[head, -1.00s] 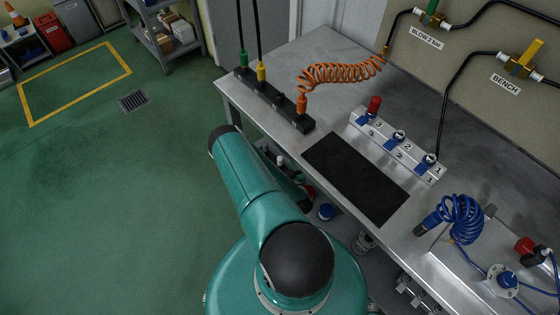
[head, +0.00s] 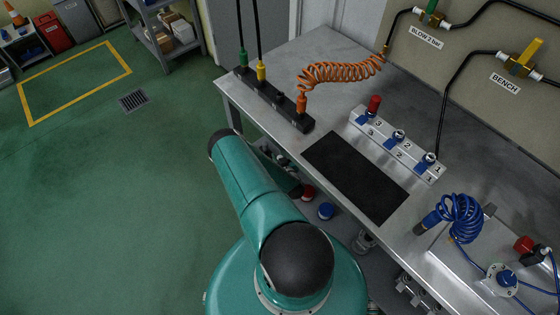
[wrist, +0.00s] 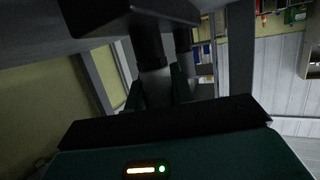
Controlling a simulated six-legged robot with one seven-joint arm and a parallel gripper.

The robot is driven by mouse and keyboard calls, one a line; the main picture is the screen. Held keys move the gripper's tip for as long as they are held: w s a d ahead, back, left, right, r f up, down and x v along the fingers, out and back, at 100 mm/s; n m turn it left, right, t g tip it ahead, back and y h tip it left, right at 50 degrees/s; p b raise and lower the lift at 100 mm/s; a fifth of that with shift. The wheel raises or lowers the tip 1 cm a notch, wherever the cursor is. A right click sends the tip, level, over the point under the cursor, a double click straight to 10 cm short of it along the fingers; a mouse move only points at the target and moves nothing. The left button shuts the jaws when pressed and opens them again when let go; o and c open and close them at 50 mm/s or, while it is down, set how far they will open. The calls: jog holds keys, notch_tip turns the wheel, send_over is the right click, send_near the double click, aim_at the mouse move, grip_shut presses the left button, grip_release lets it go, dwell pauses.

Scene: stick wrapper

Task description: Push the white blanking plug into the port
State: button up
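A pale metal block (head: 398,152) with ports numbered 1, 2 and 3 sits on the bench, with a blue lever at each port. A red piece stands up at port 3 (head: 374,104). Ports 2 (head: 398,136) and 1 (head: 429,159) show pale rings with dark centres. I cannot pick out a white blanking plug in either view. My gripper is hidden behind my arm in the head view. In the wrist view, dark upright parts of my gripper (wrist: 168,75) rise above my teal housing; their tips and anything between them are unclear.
A black mat (head: 355,178) lies in front of the block on the steel bench (head: 330,60). A black rail (head: 274,99) and orange coiled hose (head: 340,72) are left of it. A blue coiled hose (head: 462,218) is at right. Open green floor lies left.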

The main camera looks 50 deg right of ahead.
grip_shut()
